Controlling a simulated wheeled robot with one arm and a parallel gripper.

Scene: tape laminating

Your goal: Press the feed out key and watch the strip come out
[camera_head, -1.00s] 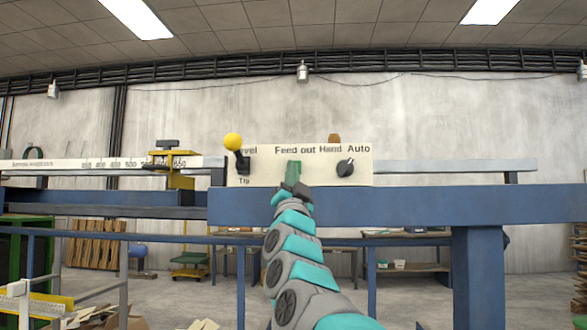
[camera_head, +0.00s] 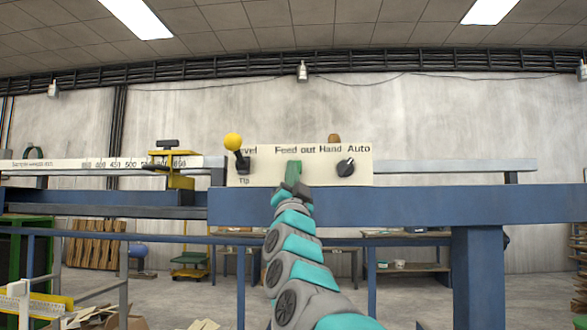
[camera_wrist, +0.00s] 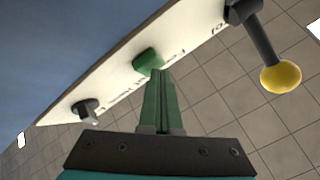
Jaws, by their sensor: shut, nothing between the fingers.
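The green feed out key (camera_wrist: 148,61) sticks out from the white control panel (camera_head: 325,175), under the "Feed out" lettering. My gripper (camera_wrist: 160,77) has green fingers that are shut together and empty. In the wrist view the fingertips are right at the key, overlapping its lower edge; I cannot tell whether they touch it or whether it is pushed in. In the head view my gripper (camera_head: 294,172) is in front of the panel and covers most of the key. No strip coming out can be made out.
A lever with a yellow ball (camera_head: 233,142) is left of the key, and a black Hand/Auto knob (camera_head: 345,167) is right of it. A blue beam (camera_head: 400,205) runs below the panel. A yellow clamp (camera_head: 175,165) sits on the ruler rail further left.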

